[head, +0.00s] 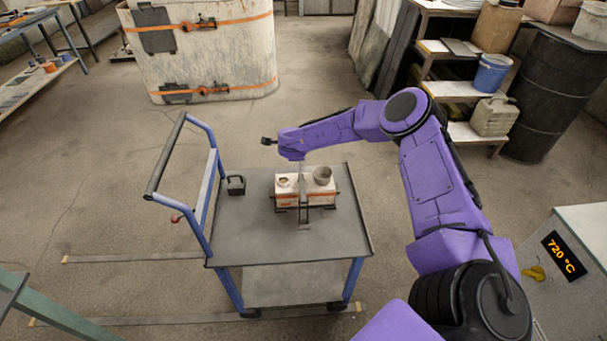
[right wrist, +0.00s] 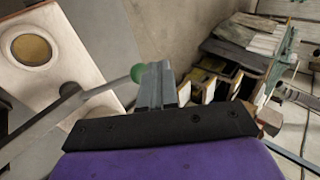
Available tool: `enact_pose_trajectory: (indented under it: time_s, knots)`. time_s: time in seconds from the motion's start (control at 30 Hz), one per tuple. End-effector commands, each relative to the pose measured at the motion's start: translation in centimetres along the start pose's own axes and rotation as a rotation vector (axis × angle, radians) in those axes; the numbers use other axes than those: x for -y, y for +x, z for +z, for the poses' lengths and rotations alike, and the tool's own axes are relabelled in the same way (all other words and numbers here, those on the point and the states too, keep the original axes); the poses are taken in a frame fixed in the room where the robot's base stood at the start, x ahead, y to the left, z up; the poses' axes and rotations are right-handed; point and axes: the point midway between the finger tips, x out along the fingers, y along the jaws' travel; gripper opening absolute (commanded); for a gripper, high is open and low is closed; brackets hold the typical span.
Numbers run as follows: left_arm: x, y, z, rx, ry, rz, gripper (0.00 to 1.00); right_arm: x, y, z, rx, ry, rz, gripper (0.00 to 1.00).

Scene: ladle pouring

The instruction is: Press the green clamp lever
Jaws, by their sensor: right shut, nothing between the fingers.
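The green clamp lever shows in the right wrist view as a grey bar (right wrist: 100,90) ending in a green ball (right wrist: 137,73). The green ball is not visible there. My left gripper is not in view.
A small dark block (head: 236,186) sits on the trolley left of the mould. The trolley's handle (head: 165,155) rises at its left end. A grey cabinet with a temperature display (head: 563,252) stands at right. Shelves and a black drum (head: 553,95) stand behind.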

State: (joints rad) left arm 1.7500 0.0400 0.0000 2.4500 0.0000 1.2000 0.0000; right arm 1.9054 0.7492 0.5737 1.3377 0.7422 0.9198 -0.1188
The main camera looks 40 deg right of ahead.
Motion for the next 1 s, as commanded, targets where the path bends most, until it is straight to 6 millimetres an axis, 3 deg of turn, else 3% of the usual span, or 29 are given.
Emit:
enact_pose_trajectory:
  time_s: [0.43,0.63,0.7,1.0]
  knots:
    - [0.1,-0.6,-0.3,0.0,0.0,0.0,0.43,0.5,-0.6,0.0,0.001,0.0,0.0,0.0]
    - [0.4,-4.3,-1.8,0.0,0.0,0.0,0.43,3.5,-4.2,0.4,0.004,-0.003,-0.002,0.0]
    - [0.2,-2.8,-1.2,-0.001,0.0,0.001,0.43,3.8,-4.7,0.5,0.005,0.001,-0.004,0.0]
    - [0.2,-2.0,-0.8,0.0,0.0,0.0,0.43,7.5,-9.8,0.5,0.003,-0.001,-0.002,0.0]
